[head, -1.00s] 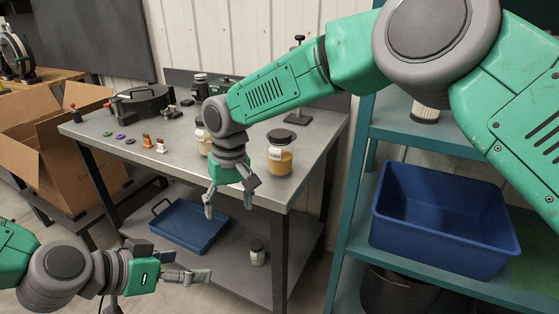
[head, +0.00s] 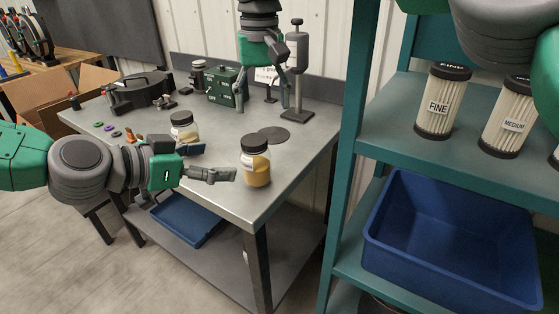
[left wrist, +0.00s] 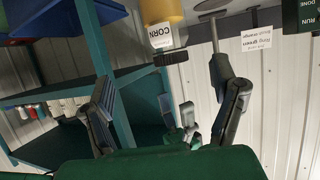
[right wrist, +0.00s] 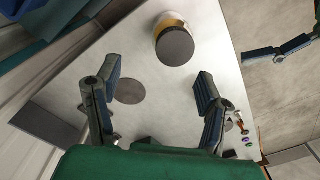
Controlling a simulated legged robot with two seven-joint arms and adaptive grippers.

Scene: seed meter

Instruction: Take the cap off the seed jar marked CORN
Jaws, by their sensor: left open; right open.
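The CORN jar (head: 257,172) holds yellow contents and stands upright near the bench's front right corner, its dark cap (head: 255,145) on. Its CORN label (left wrist: 161,36) reads upside down in the left wrist view. My left gripper (head: 220,161) is open and empty, just left of the jar with its fingers towards it. My right gripper (head: 266,80) is open and empty, above the back of the bench with its fingers down. The right wrist view shows the cap (right wrist: 175,46) from above, beyond the open fingers.
A second capped jar (head: 182,121) stands left of the CORN jar, partly hidden by my left gripper. A dark flat disc (head: 274,134) lies behind the CORN jar. A post stand (head: 297,75) and a green box (head: 227,88) stand farther back. Teal shelving (head: 346,140) is at the right.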

